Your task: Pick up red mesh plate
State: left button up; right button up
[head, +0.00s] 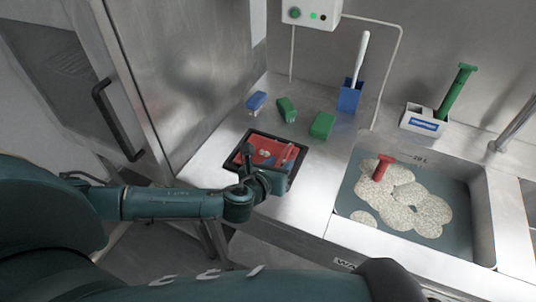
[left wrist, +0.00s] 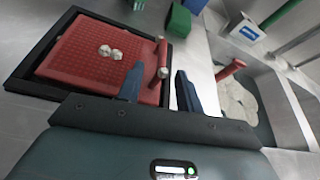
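The red mesh plate (left wrist: 85,58) lies flat in a black tray on the steel counter, with a few pale pieces on it. It also shows in the head view (head: 251,149), partly hidden by my left arm. A red upright handle (left wrist: 162,58) stands at its right edge. My left gripper (left wrist: 160,82) is open, its two dark fingers apart, with the handle lying between and just beyond the fingertips in the left wrist view. No grip on the handle shows. My right gripper is not in view.
The black tray's rim (left wrist: 28,90) surrounds the plate. Blue (head: 257,101) and green brushes (head: 287,109) and a green block (head: 322,125) stand behind it. A door handle (head: 118,120) is at left.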

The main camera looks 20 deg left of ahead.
aim_at(283, 160)
pick_arm(q)
jog(key=shift+x, duration=1.95)
jog(key=shift+c, duration=0.2)
grip_shut()
